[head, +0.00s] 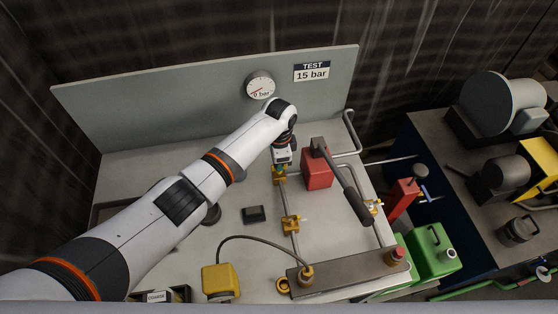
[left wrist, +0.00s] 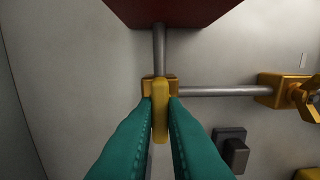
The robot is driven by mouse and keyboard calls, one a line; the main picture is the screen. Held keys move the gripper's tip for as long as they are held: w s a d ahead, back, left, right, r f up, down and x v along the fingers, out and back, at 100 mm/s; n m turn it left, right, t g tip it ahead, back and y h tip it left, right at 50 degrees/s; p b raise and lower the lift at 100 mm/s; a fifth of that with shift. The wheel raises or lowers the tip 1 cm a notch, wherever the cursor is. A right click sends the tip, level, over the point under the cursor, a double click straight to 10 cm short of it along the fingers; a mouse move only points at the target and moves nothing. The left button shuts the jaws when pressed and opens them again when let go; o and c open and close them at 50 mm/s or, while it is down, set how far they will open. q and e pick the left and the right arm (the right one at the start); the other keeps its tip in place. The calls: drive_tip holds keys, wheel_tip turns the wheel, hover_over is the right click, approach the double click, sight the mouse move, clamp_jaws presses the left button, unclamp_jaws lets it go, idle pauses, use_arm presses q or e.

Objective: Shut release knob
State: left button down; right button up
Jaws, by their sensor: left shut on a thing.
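The release knob (left wrist: 160,112) is a narrow yellow handle on a brass valve block (left wrist: 147,86), seen in the left wrist view. My left gripper (left wrist: 160,101) is shut on it, with one teal finger on each side. In the head view my left gripper (head: 281,166) reaches down from above to the brass valve block (head: 280,179), left of the red pump body (head: 316,169); the knob is mostly hidden there by the gripper. My right gripper is not in view.
The gauge (head: 260,86) on the grey back panel has its needle low, near "0 bar". A black pump lever (head: 351,195) slopes over the bench. A second brass valve (head: 291,225), a black block (head: 254,215) and a yellow box (head: 219,280) stand nearer.

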use_arm(q)
drive_tip(key=shift+r, duration=0.1)
drive_tip(key=c, duration=1.5)
unclamp_jaws()
wheel_tip(320, 180, up, 12)
drive_tip(key=shift+b, duration=1.05)
